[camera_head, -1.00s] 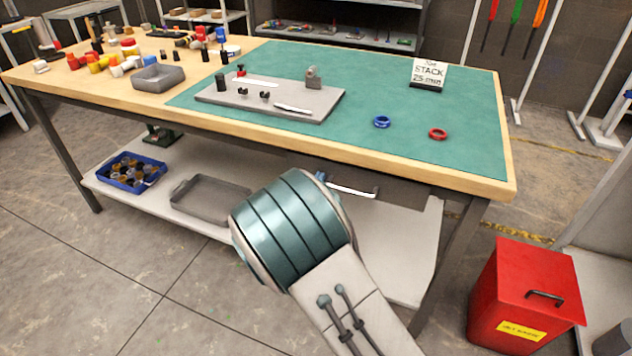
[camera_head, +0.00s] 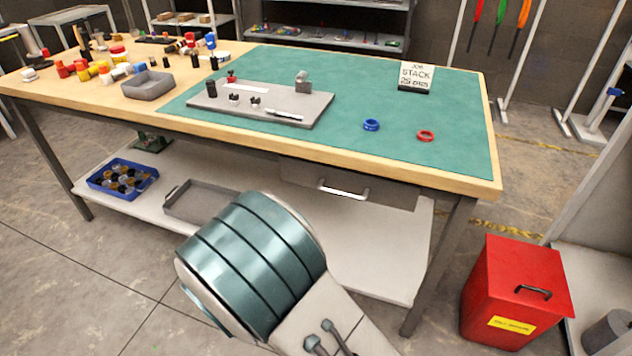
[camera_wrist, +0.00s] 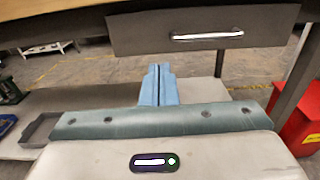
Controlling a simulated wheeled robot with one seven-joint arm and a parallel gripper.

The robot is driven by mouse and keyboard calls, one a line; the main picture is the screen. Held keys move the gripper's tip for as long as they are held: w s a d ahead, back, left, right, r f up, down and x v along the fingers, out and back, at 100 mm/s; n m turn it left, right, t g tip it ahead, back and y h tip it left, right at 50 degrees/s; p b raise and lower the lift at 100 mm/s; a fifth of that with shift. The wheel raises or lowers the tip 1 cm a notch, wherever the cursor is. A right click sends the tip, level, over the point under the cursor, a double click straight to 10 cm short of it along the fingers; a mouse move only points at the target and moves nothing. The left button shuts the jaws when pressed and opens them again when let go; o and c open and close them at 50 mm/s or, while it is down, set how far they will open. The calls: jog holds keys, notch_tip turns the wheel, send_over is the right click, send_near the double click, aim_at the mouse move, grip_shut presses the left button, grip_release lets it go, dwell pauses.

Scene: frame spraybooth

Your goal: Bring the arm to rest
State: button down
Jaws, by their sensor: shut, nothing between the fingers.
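My arm shows in the head view, folded low in front of the workbench (camera_head: 240,132); the gripper itself is hidden there. In the wrist view my gripper (camera_wrist: 158,72) is shut and empty, its blue fingers pressed together. The fingers are below the bench top, at the height of the open space between the drawer (camera_wrist: 200,30) and the lower shelf (camera_wrist: 95,98). No object touches the fingers that I can see.
A green mat (camera_head: 330,135) bears a blue ring (camera_head: 371,125), a red ring (camera_head: 425,136), a sign (camera_head: 416,77) and a grey plate (camera_head: 255,117). A grey tray (camera_head: 190,200) lies on the lower shelf. A red bin (camera_head: 513,290) stands right. Floor at left is clear.

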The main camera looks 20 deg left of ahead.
jog(key=w+d+r+m+g+h+p, duration=0.1)
jog(key=d+r+m+g+h+p, duration=0.55)
jog(key=d, duration=0.85)
jog(key=w+d+r+m+g+h+p, duration=0.1)
jog(key=d+r+m+g+h, duration=0.35)
jog(key=d+m, duration=0.9)
jog(key=s+d+r+m+g+y+p, duration=0.4)
jog(key=s+d+r+m+y+p, duration=0.5)
jog(key=s+r+m, duration=0.6)
jog(key=shift+d+r+m+y, duration=0.25)
jog(key=shift+d+m+y, duration=0.35)
jog(key=shift+d+y, duration=0.45)
